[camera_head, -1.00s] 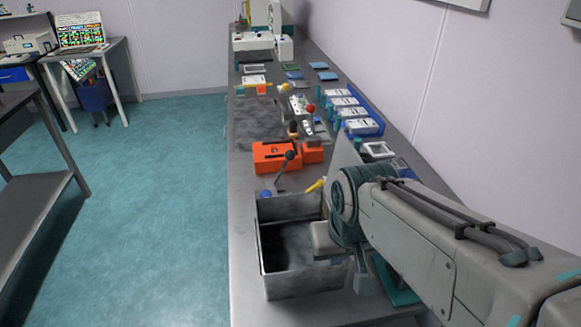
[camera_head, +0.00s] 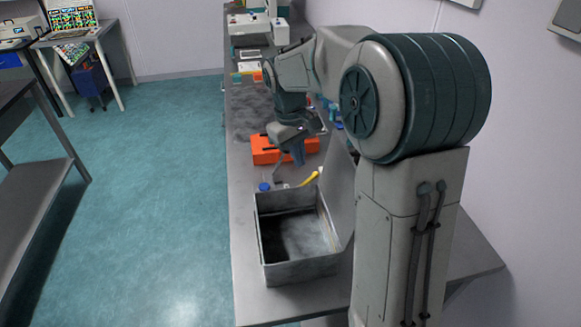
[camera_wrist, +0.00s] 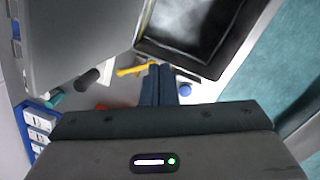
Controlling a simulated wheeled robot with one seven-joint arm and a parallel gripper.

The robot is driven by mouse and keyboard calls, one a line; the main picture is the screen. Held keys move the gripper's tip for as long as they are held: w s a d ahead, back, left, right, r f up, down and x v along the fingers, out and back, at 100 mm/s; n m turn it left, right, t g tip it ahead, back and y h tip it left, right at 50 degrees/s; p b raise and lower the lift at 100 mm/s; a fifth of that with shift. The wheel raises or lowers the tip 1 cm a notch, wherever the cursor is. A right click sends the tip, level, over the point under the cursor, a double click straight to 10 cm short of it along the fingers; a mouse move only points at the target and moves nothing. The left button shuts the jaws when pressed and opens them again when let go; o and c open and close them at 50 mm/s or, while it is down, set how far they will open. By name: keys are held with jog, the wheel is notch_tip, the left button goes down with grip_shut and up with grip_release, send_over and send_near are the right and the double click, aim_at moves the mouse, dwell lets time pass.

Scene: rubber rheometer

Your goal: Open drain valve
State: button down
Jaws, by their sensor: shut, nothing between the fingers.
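A small yellow lever (camera_head: 310,178), likely the drain valve handle, sits just behind the open metal basin (camera_head: 297,280) on the bench. It also shows in the wrist view (camera_wrist: 135,69), left of my fingertips, as a thin yellow bar near the basin's black rim (camera_wrist: 178,62). My gripper (camera_head: 299,160) is shut and empty, fingers pointing down, over the front of the orange box (camera_head: 262,156). In the wrist view my shut fingers (camera_wrist: 158,70) end close to the yellow lever; I cannot tell whether they touch it.
A blue round cap (camera_head: 264,187) lies left of the lever, by the basin's back edge. The basin's tall right side panel (camera_head: 338,185) stands beside the lever. White trays in blue holders (camera_wrist: 38,122) show at the wrist view's left. The floor left of the bench is clear.

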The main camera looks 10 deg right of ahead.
jog(key=w+f+n, duration=0.1)
jog(key=w+f, duration=0.2)
jog(key=w, duration=0.2)
jog(key=w+f+n+g+p, duration=0.1)
jog(key=w+f, duration=0.2)
jog(key=w, duration=0.2)
jog(key=shift+w+a+f+g, duration=0.25)
jog(key=shift+w+a+g, duration=0.05)
jog(key=shift+w, duration=0.05)
jog(key=p+x, duration=0.2)
jog(key=x, duration=0.8)
jog(key=shift+d+n, duration=0.2)
jog(key=shift+n, duration=0.1)
jog(key=shift+s+a, duration=0.1)
